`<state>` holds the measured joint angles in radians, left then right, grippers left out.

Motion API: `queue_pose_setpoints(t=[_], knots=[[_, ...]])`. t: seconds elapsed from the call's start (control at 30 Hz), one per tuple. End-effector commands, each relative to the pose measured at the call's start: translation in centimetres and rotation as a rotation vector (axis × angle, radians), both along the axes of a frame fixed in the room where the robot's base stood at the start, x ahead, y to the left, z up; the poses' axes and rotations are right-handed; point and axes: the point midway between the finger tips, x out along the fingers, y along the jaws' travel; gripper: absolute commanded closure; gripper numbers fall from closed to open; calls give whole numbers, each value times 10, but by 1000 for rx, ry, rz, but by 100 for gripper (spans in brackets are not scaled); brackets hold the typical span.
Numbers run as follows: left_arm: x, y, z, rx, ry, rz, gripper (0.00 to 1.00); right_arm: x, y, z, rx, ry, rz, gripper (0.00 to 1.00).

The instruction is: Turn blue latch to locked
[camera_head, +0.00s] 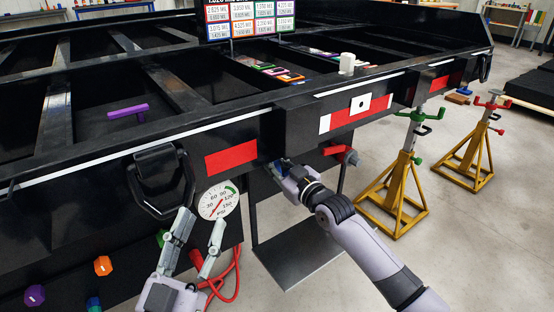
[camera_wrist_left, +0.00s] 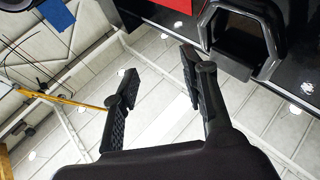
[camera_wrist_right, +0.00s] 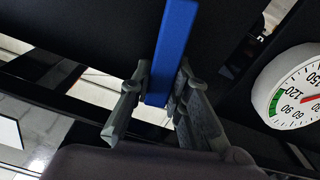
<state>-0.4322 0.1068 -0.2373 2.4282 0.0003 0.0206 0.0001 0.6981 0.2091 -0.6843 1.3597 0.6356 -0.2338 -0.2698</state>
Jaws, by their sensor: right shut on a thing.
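The blue latch (camera_wrist_right: 175,45) is a straight blue bar in the right wrist view. Its end lies between the fingers of my right gripper (camera_wrist_right: 160,80), which is shut on it. In the head view only a small blue part of the latch (camera_head: 278,168) shows under the trailer's edge; the right gripper (camera_head: 284,172) covers the rest. My left gripper (camera_head: 202,218) is open and empty, in front of the trailer side by the pressure gauge. Its spread fingers also show in the left wrist view (camera_wrist_left: 158,65). Any locked marking is not visible.
A round white gauge (camera_head: 217,201) sits left of the latch, with a red hose (camera_head: 228,284) below. A black handle (camera_head: 160,180) and coloured knobs (camera_head: 103,265) are further left. Yellow jack stands (camera_head: 400,190) are at right. A grey plate (camera_head: 300,258) is below.

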Motion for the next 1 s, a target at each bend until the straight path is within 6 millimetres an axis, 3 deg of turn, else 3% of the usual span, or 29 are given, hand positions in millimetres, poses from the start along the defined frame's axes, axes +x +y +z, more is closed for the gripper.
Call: queue_pose_setpoints(t=[0.27, 0.6, 0.8, 1.0], knots=[[14, 7, -69, 109, 404, 24, 60, -7, 9, -2, -212, -151, 1, 100], [-15, 27, -154, 221, 860, 52, 60, -14, 19, -12, -473, -340, 1, 100], [-35, 36, -179, 258, 1018, 61, 60, -18, 24, -20, -625, -452, 1, 100], [-44, 40, -189, 272, 1080, 65, 60, -20, 27, -28, -762, -552, 1, 100]])
